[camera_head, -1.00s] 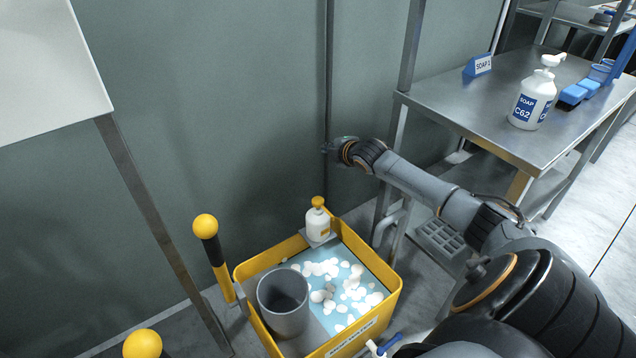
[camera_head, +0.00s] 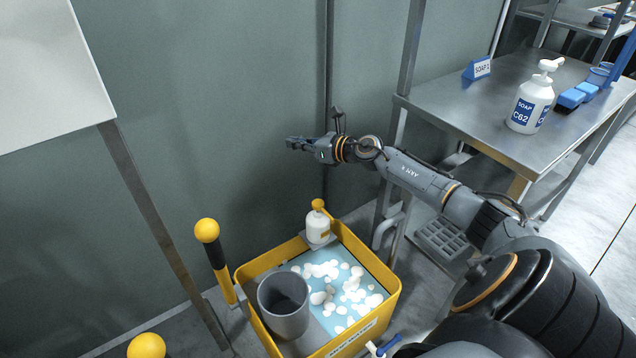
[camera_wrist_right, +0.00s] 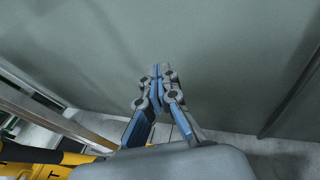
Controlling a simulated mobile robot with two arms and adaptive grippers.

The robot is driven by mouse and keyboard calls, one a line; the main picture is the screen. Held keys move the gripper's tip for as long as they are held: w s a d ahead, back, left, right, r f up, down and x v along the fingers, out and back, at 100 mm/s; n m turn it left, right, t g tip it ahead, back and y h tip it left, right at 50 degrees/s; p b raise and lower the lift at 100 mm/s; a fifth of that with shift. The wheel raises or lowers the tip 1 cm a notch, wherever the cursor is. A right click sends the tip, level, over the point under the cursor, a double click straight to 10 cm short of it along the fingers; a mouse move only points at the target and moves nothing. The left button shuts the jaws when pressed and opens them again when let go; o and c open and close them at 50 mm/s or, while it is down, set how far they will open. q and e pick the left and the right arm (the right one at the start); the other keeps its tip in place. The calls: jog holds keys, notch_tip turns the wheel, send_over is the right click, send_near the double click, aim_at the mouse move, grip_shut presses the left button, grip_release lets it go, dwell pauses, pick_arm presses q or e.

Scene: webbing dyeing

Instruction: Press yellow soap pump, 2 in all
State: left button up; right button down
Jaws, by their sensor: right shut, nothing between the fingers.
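The yellow soap pump (camera_head: 318,204) tops a small white bottle (camera_head: 318,228) standing upright at the back corner of the yellow tub (camera_head: 243,273). My right gripper (camera_head: 290,143) is shut and empty, above and a little left of the pump in the head view, apart from it. In the right wrist view my fingers (camera_wrist_right: 160,70) are together against a background of grey-green wall, and the pump is not seen there. My left gripper is in neither view.
The tub holds blue liquid with white foam and a grey bucket (camera_head: 284,318). A yellow-topped post (camera_head: 207,231) stands left of it. A steel table (camera_head: 463,112) at right bears a white soap bottle (camera_head: 530,104) marked C62. The wall lies behind.

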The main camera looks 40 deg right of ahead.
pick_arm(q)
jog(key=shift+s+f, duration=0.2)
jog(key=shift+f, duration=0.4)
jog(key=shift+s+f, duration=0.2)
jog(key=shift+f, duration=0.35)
pick_arm(e)
jog(key=s+d+f+n+g+h, duration=0.3)
jog(key=s+d+f+n+g, duration=0.1)
jog(key=f+n, duration=0.3)
notch_tip(320, 180, down, 2)
jog(key=shift+s+g, duration=0.4)
jog(key=shift+g, duration=0.3)
jog(key=shift+d, duration=0.1)
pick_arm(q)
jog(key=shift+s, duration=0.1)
pick_arm(e)
jog(key=shift+f, duration=0.15)
